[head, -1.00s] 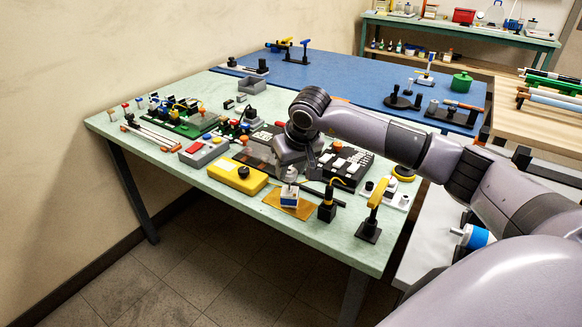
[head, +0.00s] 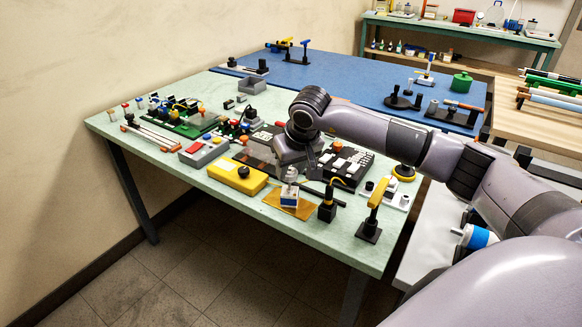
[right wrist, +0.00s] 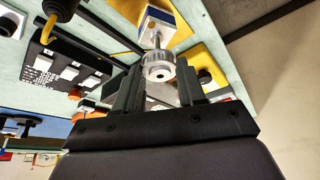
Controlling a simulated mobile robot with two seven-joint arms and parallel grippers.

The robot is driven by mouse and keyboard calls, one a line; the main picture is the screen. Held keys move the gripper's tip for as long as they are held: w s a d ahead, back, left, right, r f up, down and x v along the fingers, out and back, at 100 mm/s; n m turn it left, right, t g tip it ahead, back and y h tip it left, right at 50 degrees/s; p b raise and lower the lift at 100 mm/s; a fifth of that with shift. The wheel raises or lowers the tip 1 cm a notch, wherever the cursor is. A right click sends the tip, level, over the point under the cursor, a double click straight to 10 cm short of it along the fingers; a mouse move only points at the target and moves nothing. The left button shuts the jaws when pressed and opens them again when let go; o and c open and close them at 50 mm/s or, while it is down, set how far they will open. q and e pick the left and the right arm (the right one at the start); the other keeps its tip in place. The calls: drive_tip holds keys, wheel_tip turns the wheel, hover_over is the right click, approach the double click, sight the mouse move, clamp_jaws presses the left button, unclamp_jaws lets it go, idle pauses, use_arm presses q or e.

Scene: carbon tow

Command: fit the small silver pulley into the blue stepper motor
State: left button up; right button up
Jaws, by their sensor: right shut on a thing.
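The blue stepper motor (head: 289,199) stands on a yellow mat near the front edge of the green table, its white side and blue part showing. In the right wrist view, the motor (right wrist: 160,22) has a thin shaft pointing toward the pulley. My right gripper (head: 291,176) points down above the motor. It is shut on the small silver pulley (right wrist: 158,67), which shows between its fingers (right wrist: 160,82). The pulley is in line with the shaft. I cannot tell whether the shaft tip is inside its bore. My left gripper is not in view.
A yellow box (head: 237,177) lies left of the motor. A black stand (head: 327,206) and a yellow-topped post (head: 373,215) stand close to its right. A keyed black panel (head: 346,166) is behind. A blue-and-white cylinder (head: 478,237) lies lower right.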

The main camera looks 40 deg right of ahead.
sight(293, 176)
drive_tip(key=shift+f+b, duration=1.4)
drive_tip(key=shift+f, duration=0.45)
drive_tip(key=o, duration=1.1)
drive_tip(key=v, duration=0.7)
drive_tip(key=shift+r, duration=0.1)
drive_tip(key=shift+a, duration=0.1)
